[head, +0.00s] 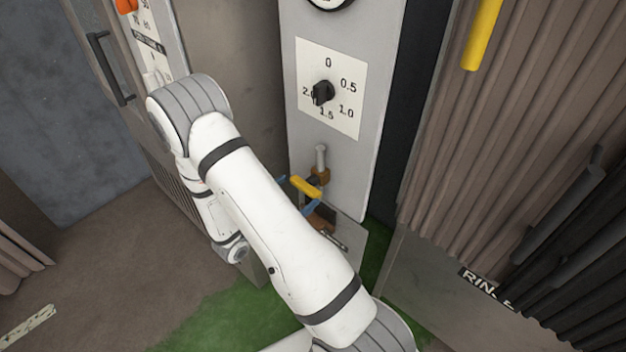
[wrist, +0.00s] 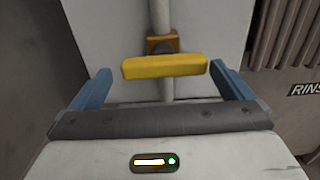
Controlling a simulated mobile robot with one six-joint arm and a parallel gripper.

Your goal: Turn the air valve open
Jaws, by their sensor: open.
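The air valve has a yellow lever handle (wrist: 164,66) that lies crosswise to its vertical pipe in the wrist view. The handle also shows in the head view (head: 306,187), low on the grey panel. A brass valve body (wrist: 162,44) sits behind the handle on the grey pipe (wrist: 161,14). My gripper (wrist: 160,85) is open, with one blue finger on each side of the handle's ends. I see no clear contact between the fingers and the handle. In the head view my arm partly hides the gripper.
A dial with a black knob (head: 322,93) is on the panel above the valve. Brown pleated curtains (head: 510,120) hang at the right, above a panel marked RIN. A grey cabinet with a black handle (head: 110,68) stands at the left. Green flooring (head: 215,318) lies below.

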